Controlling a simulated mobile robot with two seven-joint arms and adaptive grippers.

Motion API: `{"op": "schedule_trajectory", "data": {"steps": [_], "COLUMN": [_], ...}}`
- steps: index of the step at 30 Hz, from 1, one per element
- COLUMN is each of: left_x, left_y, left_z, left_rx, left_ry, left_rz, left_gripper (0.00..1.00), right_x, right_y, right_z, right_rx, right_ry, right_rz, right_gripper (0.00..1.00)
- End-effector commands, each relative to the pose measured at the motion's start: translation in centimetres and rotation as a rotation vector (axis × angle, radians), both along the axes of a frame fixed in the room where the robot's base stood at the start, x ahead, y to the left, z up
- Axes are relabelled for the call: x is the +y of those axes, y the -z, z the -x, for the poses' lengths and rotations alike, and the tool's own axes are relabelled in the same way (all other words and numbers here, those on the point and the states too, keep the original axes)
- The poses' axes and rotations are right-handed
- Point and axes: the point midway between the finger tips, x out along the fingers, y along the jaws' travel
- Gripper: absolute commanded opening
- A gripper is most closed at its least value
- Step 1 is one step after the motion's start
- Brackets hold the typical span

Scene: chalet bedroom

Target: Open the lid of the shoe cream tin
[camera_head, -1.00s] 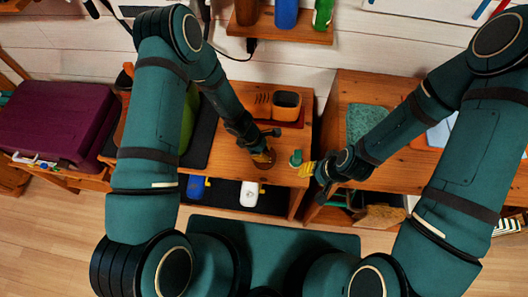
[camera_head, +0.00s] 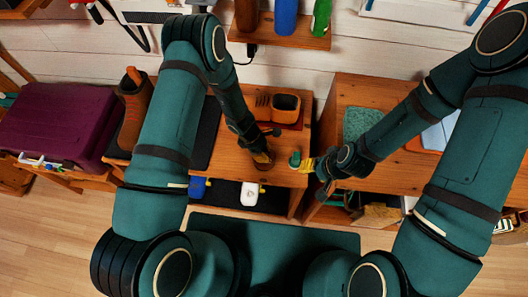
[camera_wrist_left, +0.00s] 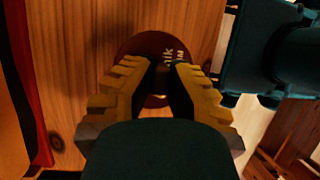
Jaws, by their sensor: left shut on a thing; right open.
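The shoe cream tin is a round brown tin (camera_wrist_left: 150,44) with pale lettering on top; it lies on the wooden desk in the left wrist view. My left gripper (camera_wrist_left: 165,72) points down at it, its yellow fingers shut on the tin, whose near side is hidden. In the head view the left gripper (camera_head: 263,160) is over the desk's front part, and the tin is mostly covered. My right gripper (camera_head: 311,165) is open, to the right of the tin, close beside a small green object (camera_head: 295,160); I cannot tell whether they touch.
A second wooden desk (camera_head: 385,90) stands right, across a narrow gap. A brown boot (camera_head: 132,105) and a purple case (camera_head: 60,125) are at the left. A shelf with bottles (camera_head: 285,38) is behind.

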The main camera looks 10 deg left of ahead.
Motion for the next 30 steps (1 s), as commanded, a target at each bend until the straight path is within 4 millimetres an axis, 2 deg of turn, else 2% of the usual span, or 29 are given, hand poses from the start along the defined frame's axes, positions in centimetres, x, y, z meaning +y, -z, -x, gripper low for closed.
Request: {"op": "schedule_trajectory", "data": {"steps": [9,14,17,30], "left_x": [-0.1,-0.1,-0.1,0.0], "left_y": [-0.6,-0.7,-0.7,-1.4], "left_z": [-0.4,-0.8,-1.0,-2.4], "left_rx": [0.070,0.141,0.198,0.468], "left_ry": [0.005,0.005,0.006,0.001], "left_rz": [-0.002,-0.004,-0.004,-0.006], "left_gripper": [0.00,0.00,0.00,0.00], "right_x": [-0.1,-0.1,-0.1,0.1], "right_y": [-2.6,-2.9,-2.2,2.8], "right_z": [0.0,0.1,0.1,0.1], "right_rx": [-0.001,-0.001,0.000,0.004], "right_ry": [-0.001,-0.001,-0.001,-0.002], "right_rz": [-0.004,-0.005,-0.005,0.004], "right_gripper": [0.47,0.47,0.47,0.47]}}
